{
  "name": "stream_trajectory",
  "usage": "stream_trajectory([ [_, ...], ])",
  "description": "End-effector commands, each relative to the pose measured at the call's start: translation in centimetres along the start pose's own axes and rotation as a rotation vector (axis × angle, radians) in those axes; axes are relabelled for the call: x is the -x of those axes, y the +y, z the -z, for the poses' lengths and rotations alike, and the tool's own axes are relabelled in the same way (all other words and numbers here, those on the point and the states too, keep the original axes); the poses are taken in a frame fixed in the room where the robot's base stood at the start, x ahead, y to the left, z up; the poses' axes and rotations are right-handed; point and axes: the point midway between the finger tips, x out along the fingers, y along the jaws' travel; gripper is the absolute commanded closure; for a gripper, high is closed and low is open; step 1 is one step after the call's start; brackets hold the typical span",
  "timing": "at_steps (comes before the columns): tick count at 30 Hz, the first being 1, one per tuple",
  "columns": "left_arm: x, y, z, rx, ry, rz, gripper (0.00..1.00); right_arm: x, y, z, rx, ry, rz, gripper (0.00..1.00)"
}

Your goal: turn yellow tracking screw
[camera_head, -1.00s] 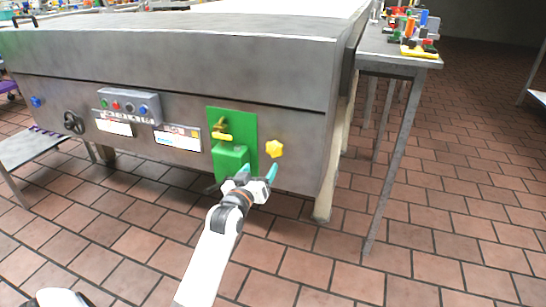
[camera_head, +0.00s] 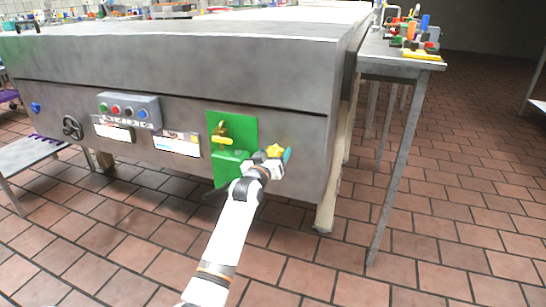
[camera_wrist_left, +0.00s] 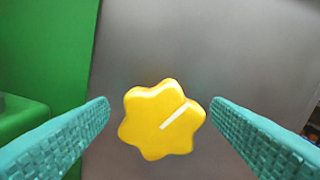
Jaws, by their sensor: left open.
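The yellow tracking screw (camera_head: 273,151) is a star-shaped knob on the grey machine front, just right of the green panel. In the left wrist view the screw (camera_wrist_left: 161,120) shows face-on with a white line pointing to the upper right. My left gripper (camera_head: 274,157) is at the screw in the head view. In the left wrist view its two teal fingers (camera_wrist_left: 160,122) are open, one on each side of the screw, with gaps between. My right gripper is not in view.
The green panel (camera_head: 245,124) with a protruding green block (camera_wrist_left: 18,117) is close to the left finger. The machine front (camera_head: 290,128) is bare to the right of the screw. A side table (camera_head: 400,62) with colourful parts stands at the right.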

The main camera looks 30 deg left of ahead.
Motion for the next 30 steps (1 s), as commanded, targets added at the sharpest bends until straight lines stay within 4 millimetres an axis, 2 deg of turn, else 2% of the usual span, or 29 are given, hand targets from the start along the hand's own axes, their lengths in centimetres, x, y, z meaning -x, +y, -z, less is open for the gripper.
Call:
stream_trajectory([
  [4,0.0,0.0,0.0,0.000,0.000,0.000,0.29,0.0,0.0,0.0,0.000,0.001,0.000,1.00],
  [12,0.0,0.0,0.0,0.000,0.000,0.000,0.72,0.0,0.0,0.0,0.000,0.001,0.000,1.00],
  [20,0.0,0.0,-0.1,-0.015,0.002,0.000,0.72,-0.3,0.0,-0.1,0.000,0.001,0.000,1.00],
  [30,0.0,-0.2,-0.2,-0.135,0.004,0.002,0.72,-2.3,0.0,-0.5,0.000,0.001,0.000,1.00],
])
